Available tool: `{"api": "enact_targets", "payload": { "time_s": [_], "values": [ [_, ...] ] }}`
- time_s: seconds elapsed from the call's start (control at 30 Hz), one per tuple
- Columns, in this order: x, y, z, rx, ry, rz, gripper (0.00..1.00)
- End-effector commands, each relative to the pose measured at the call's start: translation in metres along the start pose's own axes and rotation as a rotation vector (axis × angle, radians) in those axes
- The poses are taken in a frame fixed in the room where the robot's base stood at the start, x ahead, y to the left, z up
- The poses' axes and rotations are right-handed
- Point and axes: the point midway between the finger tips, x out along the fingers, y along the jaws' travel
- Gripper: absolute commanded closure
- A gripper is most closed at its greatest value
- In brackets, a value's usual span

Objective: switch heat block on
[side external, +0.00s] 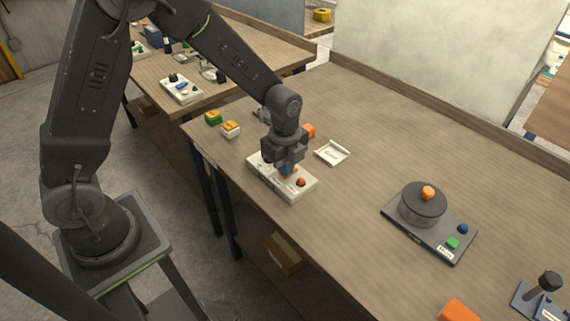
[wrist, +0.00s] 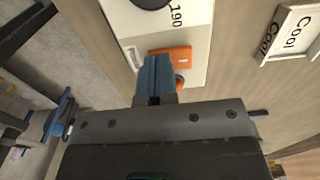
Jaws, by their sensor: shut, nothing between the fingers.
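The heat block looks to be the pale, flat unit (side external: 264,170) near the table's front edge, under my gripper. The wrist view shows its white top face (wrist: 195,28), with part of a black dial and the marking 190. An orange switch (wrist: 178,56) on that face lies right beside my fingertips. My gripper (wrist: 155,68) has its blue fingers shut together, with nothing between them. In the side view my gripper (side external: 287,169) points down over the unit. I cannot tell whether the fingertips touch the switch, and they hide part of the face.
A white tray marked Cool (wrist: 292,32) lies just behind the unit; it also shows in the side view (side external: 331,153). A dark round pot (side external: 421,208) stands on a base to the right.

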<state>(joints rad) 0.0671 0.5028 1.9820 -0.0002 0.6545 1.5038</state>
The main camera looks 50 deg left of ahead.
Motion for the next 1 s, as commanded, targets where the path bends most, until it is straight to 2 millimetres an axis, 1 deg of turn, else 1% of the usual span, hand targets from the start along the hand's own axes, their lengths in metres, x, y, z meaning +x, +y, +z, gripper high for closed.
{"api": "enact_targets", "payload": {
  "time_s": [0.03,0.1,0.4,0.57,0.83,1.0],
  "values": [
    [0.006,0.003,0.000,0.000,-0.001,0.006,1.00],
    [0.011,0.006,0.000,0.000,-0.001,0.006,1.00],
    [0.013,0.007,0.000,0.002,-0.002,0.010,1.00],
    [0.011,0.004,0.000,0.003,-0.002,0.009,1.00],
    [0.007,-0.009,0.000,0.003,-0.002,0.004,1.00],
    [0.006,-0.011,0.001,0.003,-0.002,0.001,1.00]
  ]
}}
